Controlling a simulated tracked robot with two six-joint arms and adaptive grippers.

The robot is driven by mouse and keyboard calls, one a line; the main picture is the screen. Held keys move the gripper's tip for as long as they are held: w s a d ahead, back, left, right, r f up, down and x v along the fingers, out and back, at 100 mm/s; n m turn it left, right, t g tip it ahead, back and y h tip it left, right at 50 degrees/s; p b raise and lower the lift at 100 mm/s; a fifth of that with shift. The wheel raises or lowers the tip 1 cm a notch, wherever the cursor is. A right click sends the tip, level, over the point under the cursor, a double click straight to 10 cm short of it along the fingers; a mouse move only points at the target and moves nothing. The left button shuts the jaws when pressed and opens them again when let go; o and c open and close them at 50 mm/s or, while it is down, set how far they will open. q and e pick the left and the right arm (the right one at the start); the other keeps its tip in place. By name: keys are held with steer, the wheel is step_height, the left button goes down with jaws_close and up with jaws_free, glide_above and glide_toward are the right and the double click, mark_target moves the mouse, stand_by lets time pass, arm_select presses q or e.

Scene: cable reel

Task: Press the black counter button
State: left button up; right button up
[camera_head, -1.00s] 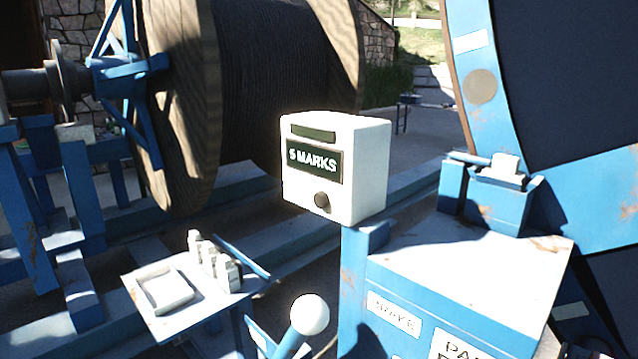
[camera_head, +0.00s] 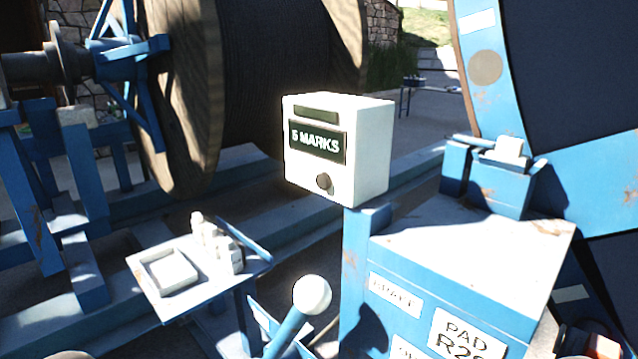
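The black counter button (camera_head: 324,181) is a small dark round knob low on the front face of a white counter box (camera_head: 369,152). The box stands on a blue post near the middle of the head view. A dark display (camera_head: 317,142) above the button reads "5 MARKS". A dark slot-like strip (camera_head: 316,115) sits above the display. Nothing covers the button. I cannot make out either of my grippers in this view, and nothing touches the box.
A large wooden cable reel (camera_head: 190,110) stands behind, left of the box. A white-knobbed lever (camera_head: 312,294) rises below it. A small table (camera_head: 155,293) with a tray and small items is lower left. A blue cabinet (camera_head: 470,260) and a blue wheel are right.

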arm_select(q)
jaws_close()
stand_by(1.0)
